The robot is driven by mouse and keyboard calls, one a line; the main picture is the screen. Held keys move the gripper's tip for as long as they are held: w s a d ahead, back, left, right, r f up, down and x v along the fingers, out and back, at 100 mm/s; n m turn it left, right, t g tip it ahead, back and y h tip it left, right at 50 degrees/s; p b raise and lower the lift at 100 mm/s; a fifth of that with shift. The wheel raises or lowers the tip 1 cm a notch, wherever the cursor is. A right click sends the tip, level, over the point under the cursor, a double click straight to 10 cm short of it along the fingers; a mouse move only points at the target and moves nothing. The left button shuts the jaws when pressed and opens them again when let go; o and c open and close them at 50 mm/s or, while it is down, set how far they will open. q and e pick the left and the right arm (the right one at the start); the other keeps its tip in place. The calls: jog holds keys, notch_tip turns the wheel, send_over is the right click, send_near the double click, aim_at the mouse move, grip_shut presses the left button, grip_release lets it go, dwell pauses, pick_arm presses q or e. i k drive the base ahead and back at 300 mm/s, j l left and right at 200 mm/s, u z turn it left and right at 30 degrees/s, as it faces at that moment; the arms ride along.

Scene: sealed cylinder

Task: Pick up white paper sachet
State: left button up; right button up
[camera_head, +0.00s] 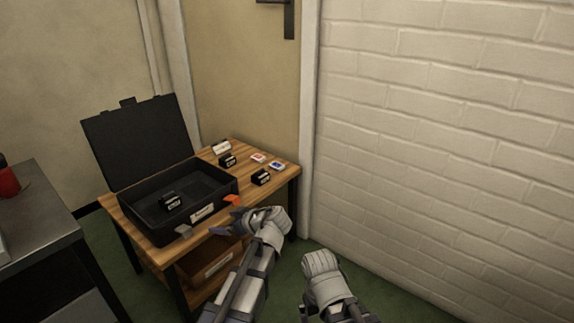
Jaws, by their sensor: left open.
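Two small flat white packets lie on the right part of the wooden table, one with a red mark (258,157) and one with a blue mark (277,166). I cannot tell which is the white paper sachet. My left gripper (229,222) is open at the table's front edge, near the case's front right corner. It is apart from both packets, which lie beyond it. My right arm's pale wrist shows at the lower middle, in front of the table; the right gripper's fingers (320,262) cannot be made out.
An open black case (150,222) fills the table's left part, with a black box (171,201) inside. Black boxes (261,177) (227,160) and a white card (221,147) stand near the packets. A grey bench (35,215) is at left, a brick wall (450,130) at right.

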aim_at(277, 166)
jog(key=i+j+z, duration=0.25)
jog(key=i, duration=0.3)
jog(key=i+j+z, duration=0.25)
jog(key=i, duration=0.25)
jog(key=j, duration=0.25)
jog(key=i, duration=0.05)
